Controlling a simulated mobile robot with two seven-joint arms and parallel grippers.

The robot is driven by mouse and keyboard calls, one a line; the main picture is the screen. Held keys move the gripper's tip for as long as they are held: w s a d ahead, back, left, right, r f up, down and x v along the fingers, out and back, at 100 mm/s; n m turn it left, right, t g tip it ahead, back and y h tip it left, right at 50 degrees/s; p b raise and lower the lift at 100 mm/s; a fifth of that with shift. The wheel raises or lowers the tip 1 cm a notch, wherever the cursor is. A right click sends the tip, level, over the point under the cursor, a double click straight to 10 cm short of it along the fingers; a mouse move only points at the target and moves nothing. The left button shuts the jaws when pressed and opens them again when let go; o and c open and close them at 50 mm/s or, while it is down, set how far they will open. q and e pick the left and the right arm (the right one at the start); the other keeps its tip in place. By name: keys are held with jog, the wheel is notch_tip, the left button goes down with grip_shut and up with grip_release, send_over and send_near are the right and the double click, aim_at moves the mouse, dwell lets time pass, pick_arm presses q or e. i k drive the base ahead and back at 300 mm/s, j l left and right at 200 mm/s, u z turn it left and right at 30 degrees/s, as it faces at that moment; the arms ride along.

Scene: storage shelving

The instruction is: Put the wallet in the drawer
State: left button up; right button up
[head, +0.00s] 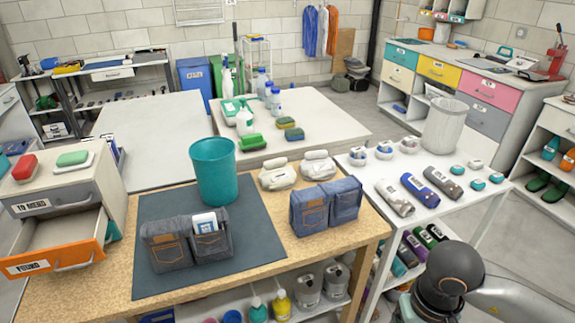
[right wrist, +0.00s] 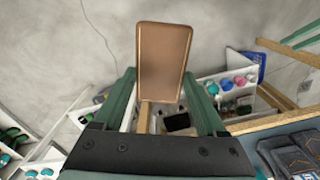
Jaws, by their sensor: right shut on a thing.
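The brown, flat, rectangular wallet (right wrist: 164,60) shows in the right wrist view. My right gripper (right wrist: 160,88) is shut on it, with a green finger on each side, and holds it above the grey floor. The wallet and this gripper do not show in the head view. An open drawer (head: 55,238) with an orange front labelled FOUND is at the left of the head view. Its visible inside is bare. Above it, a grey drawer (head: 52,203) labelled TO MEND is shut. My left gripper is not in view.
The wooden worktable (head: 112,287) carries a dark mat (head: 258,243), denim pouches (head: 340,198) and a teal bin (head: 213,168). A white table (head: 460,215) at right holds rolled items and small pots. Shelves under the worktable hold bottles.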

aim_at(60, 236)
jog(key=j, duration=1.95)
jog(key=k+j, duration=0.1)
jog(key=j, duration=1.9)
